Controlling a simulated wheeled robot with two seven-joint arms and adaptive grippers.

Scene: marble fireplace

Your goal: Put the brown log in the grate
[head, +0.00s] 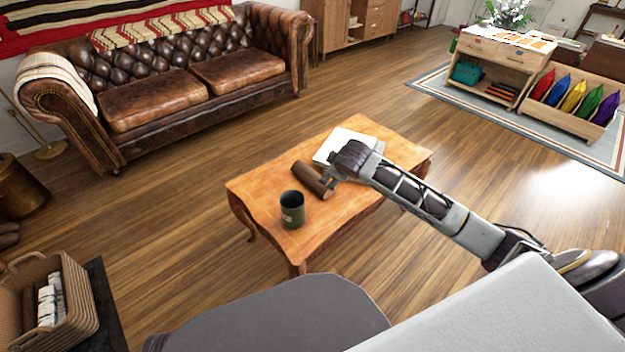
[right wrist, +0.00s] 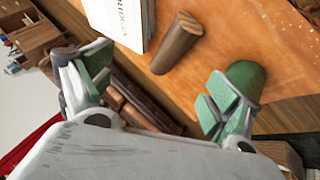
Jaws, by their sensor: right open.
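The brown log (head: 311,178) lies on the orange-brown wooden table (head: 262,185). It also shows in the right wrist view (right wrist: 177,43), upper middle, beyond the gap between the fingertips. My right gripper (head: 331,184) is at the log's near right end in the head view. In the right wrist view its green-padded fingers (right wrist: 155,78) are spread apart, with nothing held between them. I cannot tell whether a finger touches the log. The grate is not in view, and neither is my left gripper.
A dark green mug (head: 292,209) stands near the log, at the table's front. A white book (head: 342,143) lies behind it. A wicker basket (head: 83,312) with pale logs is at lower left. A leather sofa (head: 150,97) stands behind. The floor between sofa and table is clear.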

